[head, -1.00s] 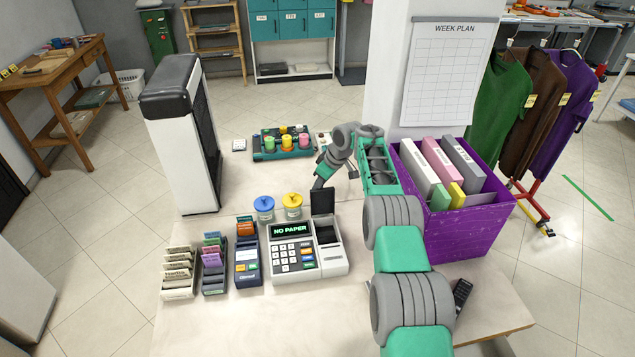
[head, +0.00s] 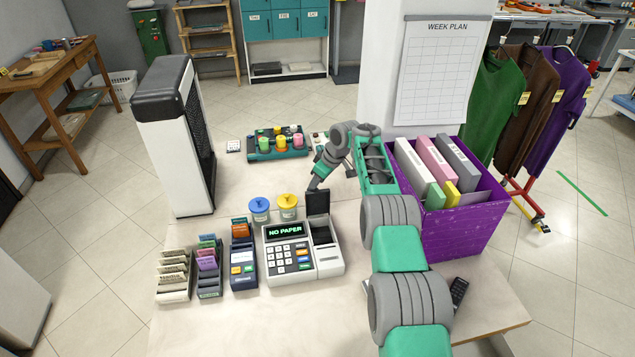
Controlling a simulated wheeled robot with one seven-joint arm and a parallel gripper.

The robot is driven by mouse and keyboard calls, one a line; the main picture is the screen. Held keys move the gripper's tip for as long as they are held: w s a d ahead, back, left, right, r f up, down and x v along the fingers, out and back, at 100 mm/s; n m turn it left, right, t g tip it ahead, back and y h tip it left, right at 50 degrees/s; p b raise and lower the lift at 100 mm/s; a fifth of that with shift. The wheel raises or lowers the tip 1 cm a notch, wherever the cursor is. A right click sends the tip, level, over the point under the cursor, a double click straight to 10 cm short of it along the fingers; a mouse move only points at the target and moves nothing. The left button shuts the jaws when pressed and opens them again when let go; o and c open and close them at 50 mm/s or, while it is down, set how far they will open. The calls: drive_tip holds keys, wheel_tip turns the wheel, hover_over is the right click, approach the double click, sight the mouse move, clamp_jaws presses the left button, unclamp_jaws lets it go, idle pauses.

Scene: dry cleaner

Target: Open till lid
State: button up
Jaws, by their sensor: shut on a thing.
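The till (head: 290,262) stands on the counter, a white machine with a keypad and a dark display reading "NO PAPER". Its dark till lid (head: 318,204) stands upright at the back of the right side, and the dark paper compartment (head: 323,236) below it is uncovered. My gripper (head: 315,187) is at the lid's upper left edge, shut on the lid. The fingertips are small and partly hidden there. My arm reaches over from the right.
A purple box (head: 462,235) of binders stands right of my arm.

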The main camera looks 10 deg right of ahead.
drive_tip(key=shift+s+d+f, duration=0.1)
drive_tip(key=shift+s+f, duration=0.15)
drive_tip(key=shift+f, duration=0.25)
drive_tip(key=shift+s+d+f, duration=0.1)
drive_tip(key=shift+s+f, duration=0.1)
drive_tip(key=shift+f, duration=0.3)
drive_tip(key=w+b+v, duration=0.1)
drive_tip(key=b+v, duration=0.1)
drive_tip(key=v, duration=0.7)
drive_tip(key=shift+a+r, duration=0.3)
drive_tip(key=shift+r, duration=0.15)
